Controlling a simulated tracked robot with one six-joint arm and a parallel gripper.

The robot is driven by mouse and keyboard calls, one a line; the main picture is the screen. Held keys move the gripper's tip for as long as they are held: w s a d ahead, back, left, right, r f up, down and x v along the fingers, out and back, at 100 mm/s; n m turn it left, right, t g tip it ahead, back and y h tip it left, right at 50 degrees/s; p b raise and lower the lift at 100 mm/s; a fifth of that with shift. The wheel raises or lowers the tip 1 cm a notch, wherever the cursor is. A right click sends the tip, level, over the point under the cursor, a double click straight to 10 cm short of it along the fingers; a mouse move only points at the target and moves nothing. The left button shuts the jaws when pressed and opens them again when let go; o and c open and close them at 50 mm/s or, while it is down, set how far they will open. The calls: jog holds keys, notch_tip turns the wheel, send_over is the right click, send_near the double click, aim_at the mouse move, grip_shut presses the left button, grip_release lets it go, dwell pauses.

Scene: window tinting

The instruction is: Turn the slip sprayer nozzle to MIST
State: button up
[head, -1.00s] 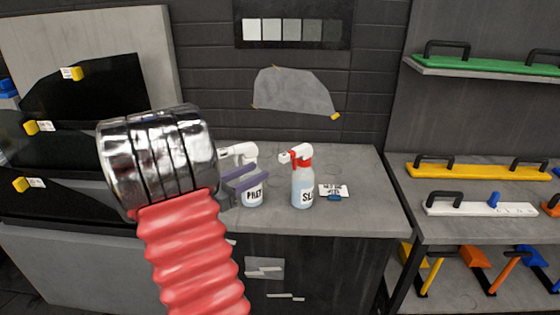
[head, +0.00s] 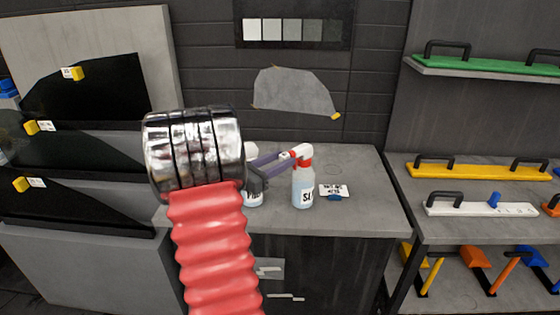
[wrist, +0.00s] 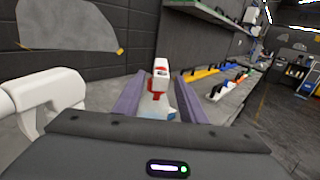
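The slip sprayer (head: 303,190), a clear bottle labelled "SL…" with a red collar and white head, stands upright on the grey bench. Its nozzle end points left, toward my gripper. My gripper (head: 287,158) is level with the sprayer's head, its purple fingers reaching right. In the wrist view the fingers of my gripper (wrist: 160,78) are apart, with the white nozzle (wrist: 161,66) and red collar of the slip sprayer centred in the gap. I cannot tell if the fingers touch the nozzle. The nozzle's markings are too small to read.
A small card (head: 334,190) with a blue item lies right of the slip sprayer. The bench's right side is clear.

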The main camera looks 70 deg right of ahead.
grip_shut()
jog(key=shift+d, duration=0.1)
jog(key=shift+m, duration=0.5)
jog(key=m, duration=0.3)
jog(key=shift+m, duration=0.3)
jog(key=m, duration=0.4)
jog(key=shift+m, duration=0.3)
jog(key=m, duration=0.4)
jog(key=shift+m, duration=0.3)
jog(key=m, duration=0.4)
jog(key=shift+f, duration=0.1)
